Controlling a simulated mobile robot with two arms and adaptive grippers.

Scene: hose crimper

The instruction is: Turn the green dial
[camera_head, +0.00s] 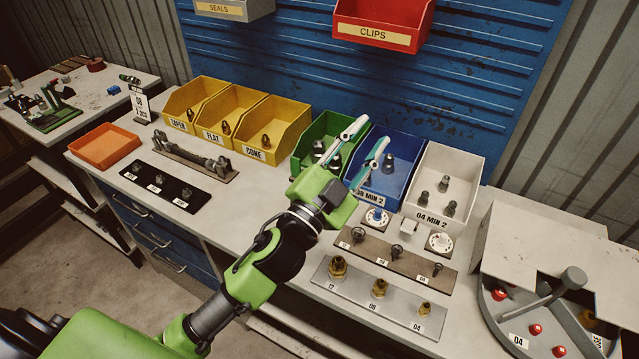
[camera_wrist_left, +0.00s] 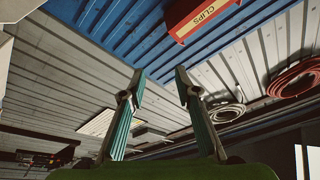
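No green dial shows in the head view; the spot left of the blue dial (camera_head: 375,216) is covered by my left gripper and arm, so it may be hidden there. A white dial (camera_head: 439,243) sits farther right, in front of the white bin. My left gripper (camera_head: 370,133) reaches up over the front of the green bin (camera_head: 312,142) and blue bin. Its two teal fingers are spread with nothing between them. They also show apart and empty in the left wrist view (camera_wrist_left: 160,76), pointing toward the wall panel. My right gripper is not in view.
Yellow bins (camera_head: 222,132) stand left of the green bin, the blue (camera_head: 403,185) and white (camera_head: 470,160) bins right of it. A fittings plate (camera_head: 350,308) lies in front. A round machine with a lever (camera_head: 545,298) stands at right. A red CLIPS bin (camera_head: 385,20) hangs above.

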